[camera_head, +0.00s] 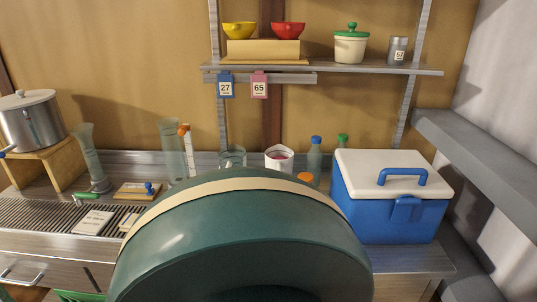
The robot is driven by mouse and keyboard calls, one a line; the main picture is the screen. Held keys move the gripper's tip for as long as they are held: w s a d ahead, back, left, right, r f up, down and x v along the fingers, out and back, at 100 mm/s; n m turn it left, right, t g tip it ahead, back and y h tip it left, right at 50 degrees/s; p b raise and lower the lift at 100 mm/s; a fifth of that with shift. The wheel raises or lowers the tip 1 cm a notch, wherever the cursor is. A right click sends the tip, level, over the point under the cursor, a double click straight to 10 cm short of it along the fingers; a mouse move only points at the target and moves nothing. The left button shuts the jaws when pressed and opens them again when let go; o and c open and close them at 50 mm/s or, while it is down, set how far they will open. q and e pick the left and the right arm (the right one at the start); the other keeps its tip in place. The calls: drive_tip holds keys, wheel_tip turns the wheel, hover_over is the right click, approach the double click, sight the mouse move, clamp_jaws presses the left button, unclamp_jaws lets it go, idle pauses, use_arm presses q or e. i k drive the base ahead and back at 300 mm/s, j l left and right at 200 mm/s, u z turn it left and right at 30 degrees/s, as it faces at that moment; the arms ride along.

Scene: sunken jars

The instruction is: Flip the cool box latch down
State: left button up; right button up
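The cool box (375,221) stands at the right end of the counter. It has a blue body and a white lid (365,168), which lies shut on top. A blue carry handle (402,174) is on the lid. The blue latch (406,209) is at the upper middle of the front wall, just under the lid's edge. I cannot tell whether it is flipped up or down. Neither of my grippers can be seen. The lower middle of the view is blocked close to the camera, hiding the counter left of the box.
Bottles with blue (316,140) and green caps and a white cup (279,158) stand left of the box. Glass cylinders (172,150) and a large pot (31,118) are further left. A shelf (330,67) hangs above. A grey ledge (475,160) is at the right.

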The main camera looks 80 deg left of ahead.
sight(404, 204)
drive_tip(key=u, duration=2.45)
